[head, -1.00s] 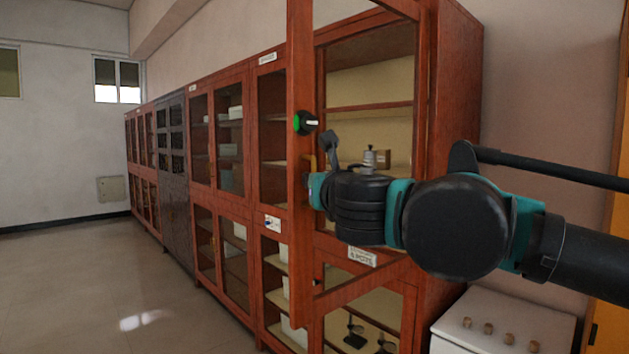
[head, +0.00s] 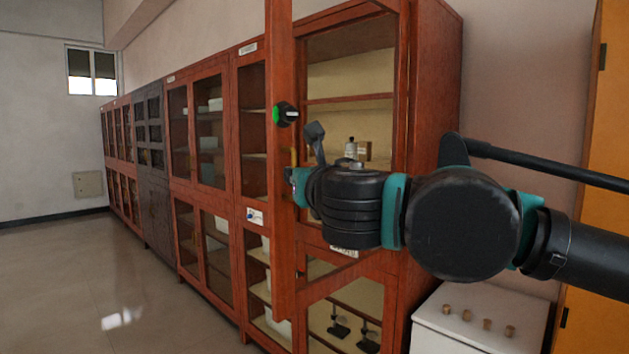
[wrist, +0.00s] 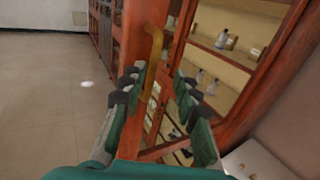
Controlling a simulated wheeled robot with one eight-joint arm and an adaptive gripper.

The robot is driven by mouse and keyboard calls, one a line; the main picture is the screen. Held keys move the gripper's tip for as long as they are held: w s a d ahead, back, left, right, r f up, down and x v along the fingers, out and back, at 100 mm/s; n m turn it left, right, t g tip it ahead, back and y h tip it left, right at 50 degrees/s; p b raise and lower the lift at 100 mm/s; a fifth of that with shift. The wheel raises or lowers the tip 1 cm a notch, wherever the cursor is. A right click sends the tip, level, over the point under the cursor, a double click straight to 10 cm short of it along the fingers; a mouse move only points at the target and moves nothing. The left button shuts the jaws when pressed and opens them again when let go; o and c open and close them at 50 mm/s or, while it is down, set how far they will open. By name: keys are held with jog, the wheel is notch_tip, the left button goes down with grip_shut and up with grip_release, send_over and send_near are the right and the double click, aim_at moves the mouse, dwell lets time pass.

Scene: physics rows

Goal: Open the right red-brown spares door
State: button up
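The right red-brown spares door (head: 280,215) stands ajar, swung out from the tall cabinet toward me. Its stile carries a black knob with a green side (head: 286,114) and a brass handle (head: 294,158). The handle also shows in the wrist view (wrist: 153,58). My gripper (head: 303,180) is at the handle's height, beside the stile. In the wrist view my gripper (wrist: 157,88) has its fingers spread, with the lower part of the handle between them. Contact with the handle cannot be made out. My gripper's fingers are partly hidden in the head view.
Cabinet shelves (head: 350,98) behind the door hold small items. A white unit with several knobs (head: 480,325) stands at the cabinet's right, near an orange panel (head: 590,180). More cabinets (head: 195,140) line the wall. The floor (head: 90,280) at left is clear.

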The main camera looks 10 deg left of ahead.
jog(key=v, duration=0.8)
jog(key=shift+s, duration=0.25)
jog(key=shift+d, duration=0.2)
jog(key=w+d+f+m+g+h, duration=0.2)
jog(key=w+d+f+m+h, duration=0.15)
jog(key=f+m, duration=0.45)
jog(key=w+d+f+m+g+h, duration=0.3)
jog(key=w+d+f+m, duration=0.2)
jog(key=f, duration=0.8)
jog(key=w+d+f+m+g+h, duration=0.2)
jog(key=w+d+f+m+h, duration=0.15)
jog(key=f+m, duration=0.45)
jog(key=s+d+f+m+g+y, duration=0.1)
jog(key=s+d+f+m+g, duration=0.1)
jog(key=d+f+m, duration=0.4)
jog(key=s+d+f+m+g+y, duration=0.2)
jog(key=d+f+m, duration=0.5)
jog(key=f+m, duration=0.6)
notch_tip(320, 180, down, 6)
jog(key=shift+s+d+f+g, duration=0.15)
jog(key=shift+s+d+g, duration=0.1)
jog(key=shift+s+g, duration=0.35)
